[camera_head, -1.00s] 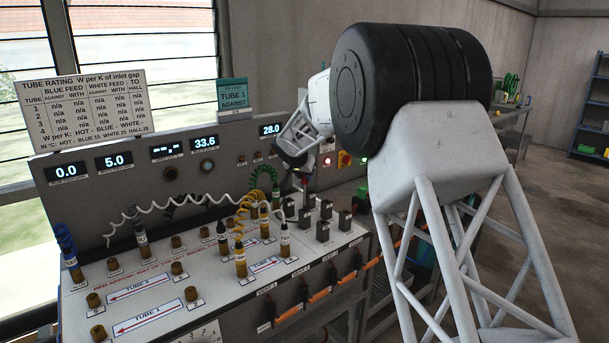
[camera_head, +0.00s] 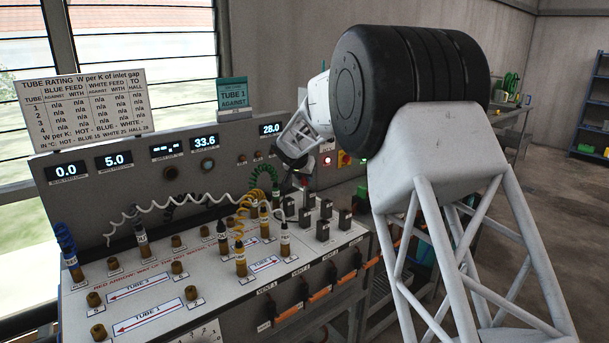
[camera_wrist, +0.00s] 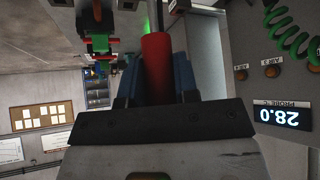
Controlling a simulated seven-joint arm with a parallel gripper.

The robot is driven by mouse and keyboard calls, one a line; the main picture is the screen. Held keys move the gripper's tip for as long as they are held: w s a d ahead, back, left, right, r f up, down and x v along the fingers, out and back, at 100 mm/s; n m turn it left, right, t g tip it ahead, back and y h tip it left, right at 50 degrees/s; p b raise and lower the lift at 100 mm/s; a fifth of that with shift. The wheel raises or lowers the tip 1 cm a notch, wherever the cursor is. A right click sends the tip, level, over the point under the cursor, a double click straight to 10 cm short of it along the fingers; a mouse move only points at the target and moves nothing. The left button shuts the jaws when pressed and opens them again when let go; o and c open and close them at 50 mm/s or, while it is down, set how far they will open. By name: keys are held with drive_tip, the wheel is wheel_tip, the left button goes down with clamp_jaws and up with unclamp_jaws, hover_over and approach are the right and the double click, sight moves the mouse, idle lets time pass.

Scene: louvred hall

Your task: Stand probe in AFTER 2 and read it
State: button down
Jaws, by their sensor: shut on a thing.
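My gripper (camera_wrist: 156,72) is shut on the probe (camera_wrist: 157,55), seen in the wrist view as a red handle between two blue fingers. The probe's tip is hidden there. In the head view my gripper (camera_head: 296,160) is small and dark, over the far right of the bench panel, by its upright back. The probe display (camera_head: 270,129) reads 28.0; it shows upside down in the wrist view (camera_wrist: 282,115). The bench panel (camera_head: 215,290) carries several brass sockets; I cannot read which one is AFTER 2.
Blue, white, yellow and green coiled hoses run to plugs on the panel, the green hose (camera_head: 269,172) close to my gripper. Several black valve levers (camera_head: 323,231) stand at the right. A rating board (camera_head: 84,109) and a TUBE 1 AGAINST card (camera_head: 233,93) stand behind.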

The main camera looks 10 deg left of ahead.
drive_tip(key=shift+f, duration=3.8)
drive_tip(key=c, duration=0.8)
unclamp_jaws()
drive_tip(key=shift+s+a+r, duration=0.1)
drive_tip(key=shift+s+r, duration=0.15)
drive_tip(key=shift+r, duration=0.55)
drive_tip(key=shift+s+a+r, duration=0.1)
drive_tip(key=shift+s+r, duration=0.15)
drive_tip(key=shift+r, duration=0.5)
drive_tip(key=shift+s+a+r, duration=0.1)
drive_tip(key=shift+s+r, duration=0.15)
drive_tip(key=shift+r, duration=0.55)
drive_tip(key=shift+s+r, duration=0.1)
approach(303, 184)
drive_tip(key=shift+x, duration=0.8)
